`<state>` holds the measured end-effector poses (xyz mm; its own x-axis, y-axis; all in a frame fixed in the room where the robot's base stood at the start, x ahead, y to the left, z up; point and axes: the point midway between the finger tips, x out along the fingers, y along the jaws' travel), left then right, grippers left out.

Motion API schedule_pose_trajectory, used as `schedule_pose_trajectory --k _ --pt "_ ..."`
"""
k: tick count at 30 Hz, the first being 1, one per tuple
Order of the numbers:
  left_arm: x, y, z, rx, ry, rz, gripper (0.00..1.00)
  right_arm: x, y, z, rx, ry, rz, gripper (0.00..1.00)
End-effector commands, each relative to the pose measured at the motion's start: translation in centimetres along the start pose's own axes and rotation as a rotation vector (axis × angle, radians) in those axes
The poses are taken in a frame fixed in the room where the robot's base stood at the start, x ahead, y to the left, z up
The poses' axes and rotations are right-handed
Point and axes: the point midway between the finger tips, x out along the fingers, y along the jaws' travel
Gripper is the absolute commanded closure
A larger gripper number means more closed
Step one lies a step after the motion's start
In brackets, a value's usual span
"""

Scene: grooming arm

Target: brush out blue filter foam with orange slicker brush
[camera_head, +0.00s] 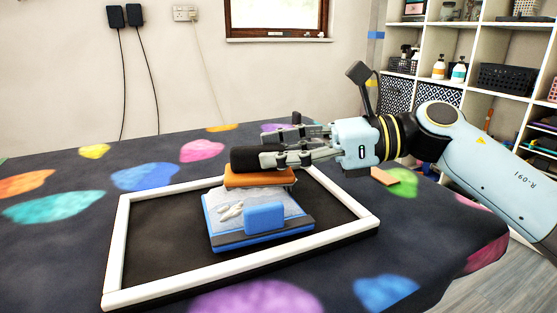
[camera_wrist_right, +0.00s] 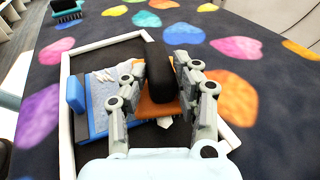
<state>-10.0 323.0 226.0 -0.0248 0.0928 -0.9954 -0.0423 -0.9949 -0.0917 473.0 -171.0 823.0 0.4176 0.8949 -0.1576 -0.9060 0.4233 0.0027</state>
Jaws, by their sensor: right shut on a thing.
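The orange slicker brush (camera_head: 260,178) has a black handle, and my right gripper (camera_head: 285,156) is shut on that handle. In the right wrist view the black handle (camera_wrist_right: 159,70) lies between the fingers, with the orange brush head below it. The blue filter foam (camera_head: 213,222) lies inside a white-framed dark tray (camera_head: 150,255), with pale fluff (camera_head: 230,211) on its grey-white top. The brush is over the foam's far edge; I cannot tell if the bristles touch it. The foam also shows in the right wrist view (camera_wrist_right: 98,110). My left gripper is not in view.
A blue block (camera_head: 264,217) stands up at the foam's near side on a dark strip. The tray's white rim surrounds the foam. The dark table with coloured spots is mostly clear. A teal-and-black object (camera_wrist_right: 67,10) sits at the top left in the right wrist view. Shelves (camera_head: 480,30) stand behind.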

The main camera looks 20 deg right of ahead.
Motion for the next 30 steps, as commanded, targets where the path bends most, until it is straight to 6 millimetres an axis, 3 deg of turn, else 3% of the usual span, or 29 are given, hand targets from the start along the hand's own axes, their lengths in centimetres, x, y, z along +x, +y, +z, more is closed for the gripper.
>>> schedule_pose_trajectory --k 7,24,30 --pt "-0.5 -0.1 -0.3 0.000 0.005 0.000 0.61 -0.2 -0.2 0.6 -0.003 0.004 -0.008 1.00" --pt "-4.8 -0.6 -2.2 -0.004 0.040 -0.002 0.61 -1.3 0.0 8.0 -0.004 -0.001 -0.002 1.00" --pt "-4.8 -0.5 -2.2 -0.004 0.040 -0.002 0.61 -1.3 0.0 7.9 0.000 0.001 -0.001 1.00"
